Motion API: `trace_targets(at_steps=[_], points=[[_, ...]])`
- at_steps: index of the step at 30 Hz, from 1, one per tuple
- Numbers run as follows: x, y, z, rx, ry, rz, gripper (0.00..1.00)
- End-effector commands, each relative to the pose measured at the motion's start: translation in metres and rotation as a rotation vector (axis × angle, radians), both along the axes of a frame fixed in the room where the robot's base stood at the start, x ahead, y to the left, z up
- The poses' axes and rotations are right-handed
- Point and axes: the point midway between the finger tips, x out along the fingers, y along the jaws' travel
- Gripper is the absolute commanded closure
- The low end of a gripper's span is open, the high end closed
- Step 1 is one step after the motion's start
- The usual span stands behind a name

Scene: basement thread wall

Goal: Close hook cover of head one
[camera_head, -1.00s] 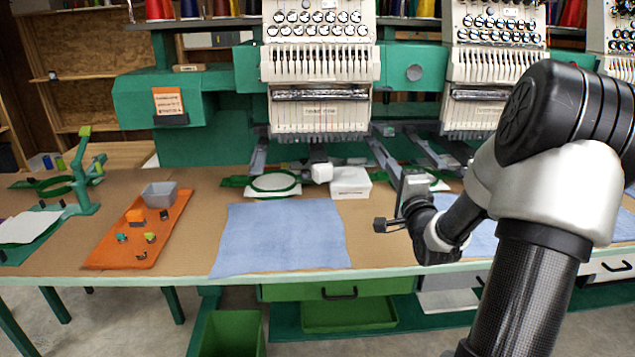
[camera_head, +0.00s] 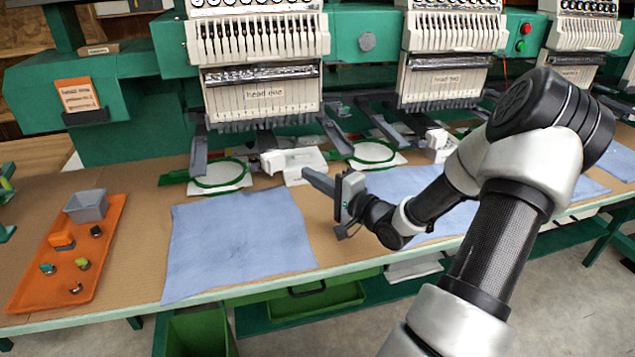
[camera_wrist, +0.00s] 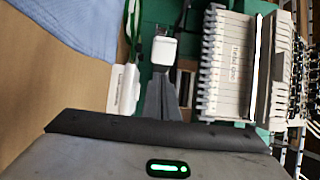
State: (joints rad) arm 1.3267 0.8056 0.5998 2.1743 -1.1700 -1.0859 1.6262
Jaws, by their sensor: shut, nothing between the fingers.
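Head one (camera_head: 262,95) is the labelled white sewing head at the centre left; its label also shows sideways in the wrist view (camera_wrist: 232,65). Below it to the right, a white box (camera_head: 305,166), which looks like the hook cover, lies on the table against a small white block (camera_head: 270,162). The wrist view shows the box (camera_wrist: 124,90) beside the block (camera_wrist: 163,50). I cannot tell how far the cover is open. My gripper (camera_head: 310,176) is shut and empty, pointing left, just in front of the box's right side; contact is unclear.
A green hoop (camera_head: 221,173) lies left of the white block, another hoop (camera_head: 373,152) to the right. A blue cloth (camera_head: 238,240) covers the table in front. An orange tray (camera_head: 70,258) with small parts is at the left. Metal arms (camera_head: 335,132) hang close above the box.

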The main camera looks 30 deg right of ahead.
Motion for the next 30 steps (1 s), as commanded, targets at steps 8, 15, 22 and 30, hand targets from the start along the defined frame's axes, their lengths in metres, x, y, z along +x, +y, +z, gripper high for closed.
trace_targets(at_steps=[8,15,22,30], points=[[0.051,0.019,-0.002,0.001,-0.001,0.003,1.00],[0.050,0.047,-0.001,0.001,0.000,0.001,1.00],[0.050,0.051,0.000,0.000,0.000,-0.001,1.00],[0.051,0.053,0.003,0.003,0.001,0.000,1.00]])
